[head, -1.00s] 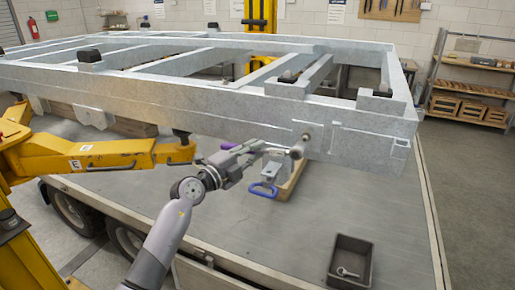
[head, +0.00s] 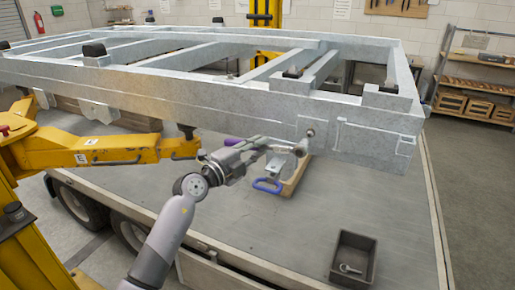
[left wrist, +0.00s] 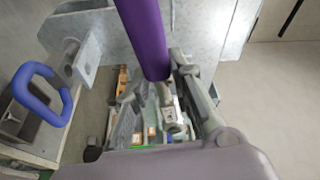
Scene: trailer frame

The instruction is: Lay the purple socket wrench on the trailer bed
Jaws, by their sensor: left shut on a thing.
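My left gripper (head: 254,148) is shut on the purple socket wrench, in front of the trailer frame's near side. The wrench's purple handle (left wrist: 146,38) runs from the top edge to the middle of the left wrist view. In the head view, a bit of purple handle (head: 233,141) shows behind the gripper. A grey metal end is by a bolt (head: 309,132) on the frame; I cannot tell if they touch. The grey trailer bed (head: 400,215) lies below. My right gripper is not in view.
A blue loop handle (head: 268,186) on a grey part stands by a wooden block (head: 295,178), close below the gripper. A dark tray (head: 335,262) holds a small metal part. The frame (head: 240,98) overhangs the bed. Bare bed lies left of the tray.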

